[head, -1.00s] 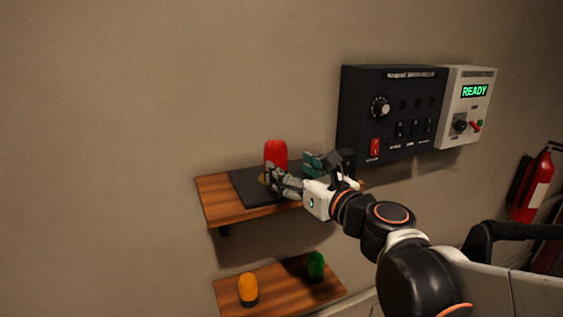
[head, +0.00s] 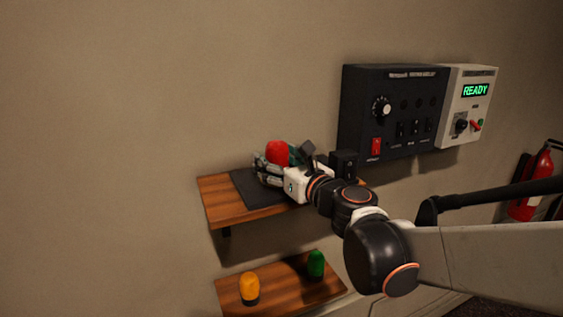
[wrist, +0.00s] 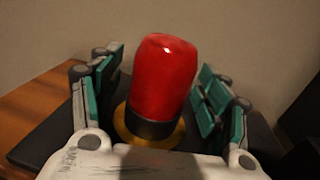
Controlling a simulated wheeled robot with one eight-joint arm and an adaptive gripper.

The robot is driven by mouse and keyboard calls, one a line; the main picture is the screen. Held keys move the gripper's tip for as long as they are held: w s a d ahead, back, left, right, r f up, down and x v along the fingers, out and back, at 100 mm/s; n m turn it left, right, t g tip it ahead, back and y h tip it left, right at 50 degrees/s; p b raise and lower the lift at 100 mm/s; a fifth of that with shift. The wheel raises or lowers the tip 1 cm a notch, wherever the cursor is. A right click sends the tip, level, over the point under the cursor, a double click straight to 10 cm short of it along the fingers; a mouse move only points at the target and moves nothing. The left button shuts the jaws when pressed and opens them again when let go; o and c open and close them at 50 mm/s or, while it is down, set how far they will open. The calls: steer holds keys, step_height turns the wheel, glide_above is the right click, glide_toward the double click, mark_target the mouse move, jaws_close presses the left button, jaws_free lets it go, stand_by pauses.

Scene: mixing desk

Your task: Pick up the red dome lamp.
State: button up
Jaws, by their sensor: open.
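The red dome lamp (head: 277,152) stands on the dark mat on the upper wooden shelf. In the wrist view the red lamp (wrist: 163,78) has a black base over a brass-coloured ring (wrist: 128,140) and sits between the two fingers. My gripper (head: 272,163) is open around it, one finger on each side. In the wrist view my gripper (wrist: 160,85) shows a gap between the left finger and the lamp; the right finger is close to it, and I cannot tell whether it touches. In the head view the fingers hide the lamp's lower part.
The upper shelf (head: 222,202) has a dark mat (head: 243,183) and a small black box (head: 344,163) at its right. A lower shelf (head: 283,289) holds an orange lamp (head: 249,287) and a green lamp (head: 316,264). A black control panel (head: 391,85) hangs above right.

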steer(key=c, duration=1.3)
steer(key=shift+r, duration=0.1)
